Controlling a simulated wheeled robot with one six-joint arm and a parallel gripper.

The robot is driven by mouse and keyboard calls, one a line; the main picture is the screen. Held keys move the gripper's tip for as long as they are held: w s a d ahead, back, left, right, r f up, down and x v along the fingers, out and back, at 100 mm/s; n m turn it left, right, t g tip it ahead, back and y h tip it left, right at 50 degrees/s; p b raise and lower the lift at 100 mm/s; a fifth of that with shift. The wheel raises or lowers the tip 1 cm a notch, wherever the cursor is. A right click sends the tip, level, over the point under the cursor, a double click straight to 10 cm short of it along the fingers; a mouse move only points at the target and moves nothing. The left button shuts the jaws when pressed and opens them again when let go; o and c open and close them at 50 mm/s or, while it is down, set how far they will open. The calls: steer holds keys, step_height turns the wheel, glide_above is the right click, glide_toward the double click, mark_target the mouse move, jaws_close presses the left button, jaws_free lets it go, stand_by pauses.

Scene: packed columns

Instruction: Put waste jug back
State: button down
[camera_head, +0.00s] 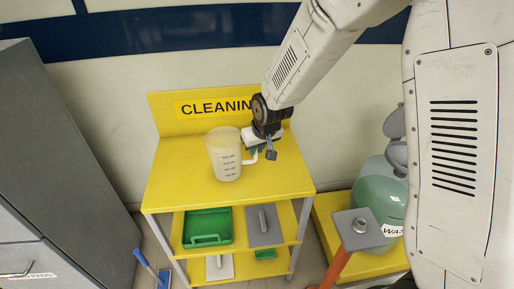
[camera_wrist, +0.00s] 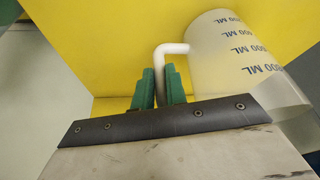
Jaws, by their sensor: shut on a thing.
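A translucent jug (camera_head: 223,157) with volume marks is upright over the yellow cart top (camera_head: 175,186). I cannot tell whether its base touches the top. In the wrist view the jug (camera_wrist: 232,58) is at the right with its white handle (camera_wrist: 160,62) between the green fingers. My gripper (camera_head: 259,151) is to the right of the jug, shut on the handle. In the wrist view the gripper (camera_wrist: 160,88) has its fingers on both sides of the handle. A green container (camera_head: 371,192) with a partly hidden label starting "WA" stands at the right.
The cart has a back panel marked "CLEANING" (camera_head: 212,107). Its shelves hold a green tray (camera_head: 207,228), a grey dustpan-like item (camera_head: 263,224) and a green brush (camera_head: 266,254). A grey cabinet (camera_head: 50,150) is at left. The cart top around the jug is clear.

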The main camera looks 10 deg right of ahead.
steer(key=shift+f, duration=0.15)
steer(key=c, duration=1.4)
jaws_free()
steer(key=shift+c, duration=0.2)
